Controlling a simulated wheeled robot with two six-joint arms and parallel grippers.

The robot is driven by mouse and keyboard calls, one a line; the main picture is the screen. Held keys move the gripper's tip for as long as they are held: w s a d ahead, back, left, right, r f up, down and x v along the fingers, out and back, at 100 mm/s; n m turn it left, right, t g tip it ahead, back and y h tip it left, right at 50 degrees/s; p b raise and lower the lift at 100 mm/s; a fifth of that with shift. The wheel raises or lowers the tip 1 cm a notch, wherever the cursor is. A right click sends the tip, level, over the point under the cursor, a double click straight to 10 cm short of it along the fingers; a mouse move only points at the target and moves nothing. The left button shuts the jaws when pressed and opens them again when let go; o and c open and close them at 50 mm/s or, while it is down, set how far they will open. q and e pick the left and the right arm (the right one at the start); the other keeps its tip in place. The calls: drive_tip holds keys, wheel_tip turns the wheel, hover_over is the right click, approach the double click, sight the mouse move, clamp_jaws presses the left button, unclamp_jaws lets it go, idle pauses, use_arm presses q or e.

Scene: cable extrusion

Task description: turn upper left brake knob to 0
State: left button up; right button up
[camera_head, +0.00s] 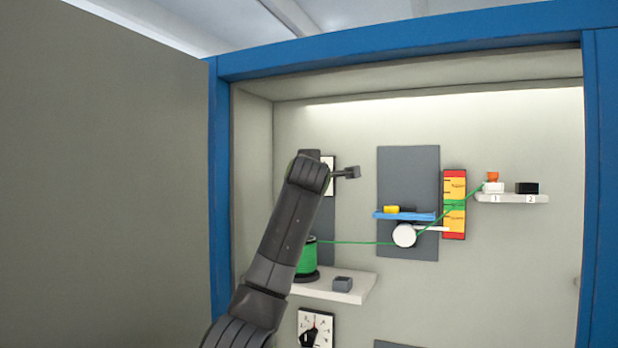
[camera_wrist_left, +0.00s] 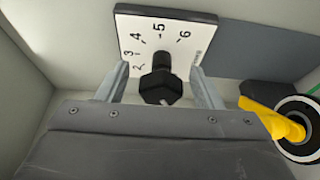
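The upper left brake dial is a white plate (camera_wrist_left: 133,28) with black numbers, of which 2 to 6 show in the left wrist view. Its black knob (camera_wrist_left: 160,82) stands out from the plate, and I cannot tell which number it points to. My left gripper (camera_wrist_left: 160,71) is open, with one finger on each side of the knob and a visible gap on both sides. In the head view my left gripper (camera_head: 343,172) is in front of the dial plate (camera_head: 328,178), which is mostly covered, and the knob is hidden. My right gripper is in neither view.
A green cable spool (camera_head: 306,258) sits below on a white shelf (camera_head: 358,289) with a small grey block (camera_head: 343,284). A lower dial (camera_head: 316,328) is beneath. A yellow part (camera_wrist_left: 273,121) lies close to the right finger. The cable runs right to a white pulley (camera_head: 404,235).

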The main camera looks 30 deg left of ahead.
use_arm(q)
drive_tip(key=shift+s+a, duration=0.1)
drive_tip(key=shift+s, duration=0.1)
drive_tip(key=b+v, duration=0.7)
drive_tip(key=v, duration=1)
drive_tip(key=shift+f, duration=0.1)
